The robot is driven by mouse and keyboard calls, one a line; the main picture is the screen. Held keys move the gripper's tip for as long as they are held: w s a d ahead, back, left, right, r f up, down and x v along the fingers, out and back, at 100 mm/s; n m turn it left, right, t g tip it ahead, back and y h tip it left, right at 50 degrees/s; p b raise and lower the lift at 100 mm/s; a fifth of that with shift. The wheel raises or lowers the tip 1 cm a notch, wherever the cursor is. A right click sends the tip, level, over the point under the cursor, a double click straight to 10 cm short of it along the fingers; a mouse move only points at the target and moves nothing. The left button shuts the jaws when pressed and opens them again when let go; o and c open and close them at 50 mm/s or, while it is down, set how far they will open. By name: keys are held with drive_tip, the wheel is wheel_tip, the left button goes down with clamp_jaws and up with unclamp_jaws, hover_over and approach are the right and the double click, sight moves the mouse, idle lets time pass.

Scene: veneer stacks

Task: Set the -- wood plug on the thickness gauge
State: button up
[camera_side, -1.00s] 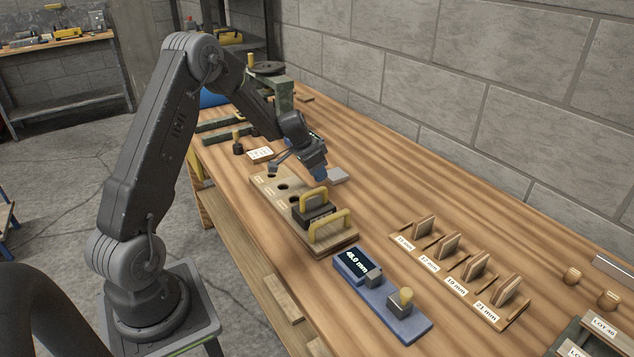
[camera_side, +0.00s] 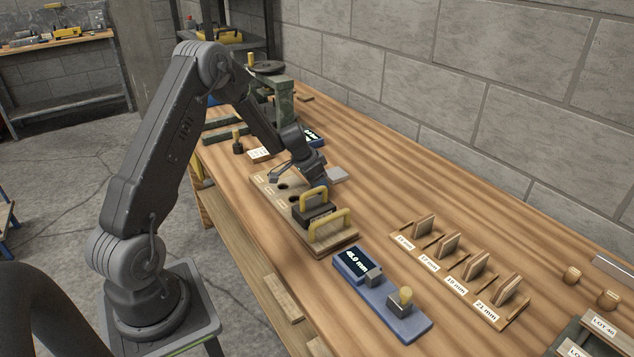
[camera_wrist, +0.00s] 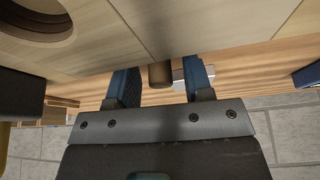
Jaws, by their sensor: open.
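The gauge with a "mm" display (camera_side: 354,262) is a blue-based device in the middle of the bench, with a grey block and a tan knob on its base. My gripper (camera_side: 312,182) is over the back part of the wooden board with holes. In the wrist view its two blue fingers (camera_wrist: 160,80) are apart, with a brown wooden piece (camera_wrist: 160,74), possibly a plug, showing between them. I cannot tell whether they touch it. The side view hides that piece behind my gripper.
A pale grey block (camera_side: 337,175) lies just behind. A labelled rack (camera_side: 487,318) holds upright veneer pieces. The bench between rack and wall is clear.

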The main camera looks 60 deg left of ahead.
drive_tip(key=d+v, duration=0.1)
drive_tip(key=v, duration=1)
drive_tip(key=s+d+r, duration=0.2)
drive_tip(key=d+r, duration=0.5)
drive_tip(key=s+d+r, duration=0.3)
drive_tip(key=s+d, duration=0.6)
drive_tip(key=s, duration=0.1)
drive_tip(key=s+d+r+n+t, duration=0.1)
drive_tip(key=s+d+r, duration=0.3)
drive_tip(key=s+d, duration=0.5)
drive_tip(key=shift+s+y, duration=0.3)
drive_tip(key=shift+s, duration=0.45)
drive_tip(key=shift+s+d, duration=0.25)
drive_tip(key=shift+s, duration=0.15)
drive_tip(key=c, duration=0.3)
drive_tip(key=shift+c, duration=0.2)
